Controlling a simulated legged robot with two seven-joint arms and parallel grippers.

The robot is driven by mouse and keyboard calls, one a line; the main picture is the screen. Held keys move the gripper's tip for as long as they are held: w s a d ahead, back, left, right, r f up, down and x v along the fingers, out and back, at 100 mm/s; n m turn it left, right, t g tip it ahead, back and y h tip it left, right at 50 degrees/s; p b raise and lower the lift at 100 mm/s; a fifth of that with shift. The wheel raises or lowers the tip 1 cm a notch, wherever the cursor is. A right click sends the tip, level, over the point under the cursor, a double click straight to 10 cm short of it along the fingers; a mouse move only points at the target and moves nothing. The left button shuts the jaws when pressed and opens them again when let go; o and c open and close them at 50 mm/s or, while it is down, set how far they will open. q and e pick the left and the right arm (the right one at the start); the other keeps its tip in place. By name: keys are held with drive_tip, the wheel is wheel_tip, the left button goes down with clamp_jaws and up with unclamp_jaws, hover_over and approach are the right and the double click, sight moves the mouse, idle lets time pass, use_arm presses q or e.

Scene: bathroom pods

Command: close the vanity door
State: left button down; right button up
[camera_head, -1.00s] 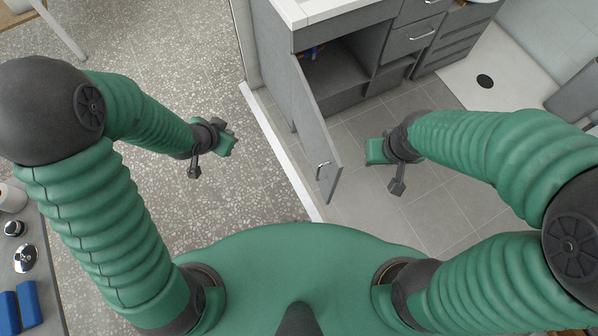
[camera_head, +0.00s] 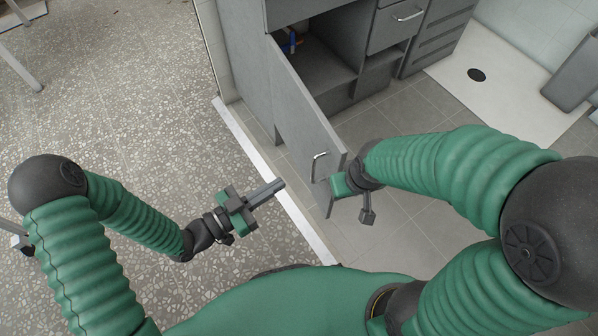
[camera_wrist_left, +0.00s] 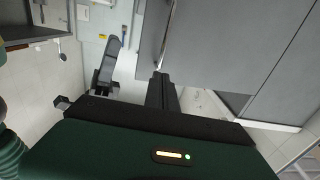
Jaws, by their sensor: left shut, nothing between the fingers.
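The grey vanity door (camera_head: 303,110) stands wide open, swung out from the cabinet toward me. Its silver bar handle (camera_head: 319,166) is near the free end. My left gripper (camera_head: 281,184) is shut and empty, left of the door's free end, with its fingers pointing right toward it and a gap between. In the left wrist view, the shut fingers (camera_wrist_left: 160,93) are in front of a large grey panel (camera_wrist_left: 225,50), which looks like the door.
The vanity cabinet (camera_head: 391,70) has an open, dark compartment with a small blue item (camera_head: 291,42) inside. A white threshold strip (camera_head: 250,150) runs along the floor, left of the door. A shower tray (camera_head: 505,75) lies at the back right. The speckled floor at left is mostly clear.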

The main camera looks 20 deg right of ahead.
use_arm(q)
drive_tip(key=b+x, duration=0.2)
drive_tip(key=x, duration=0.6)
drive_tip(key=shift+d, duration=0.25)
drive_tip(key=shift+w, duration=0.15)
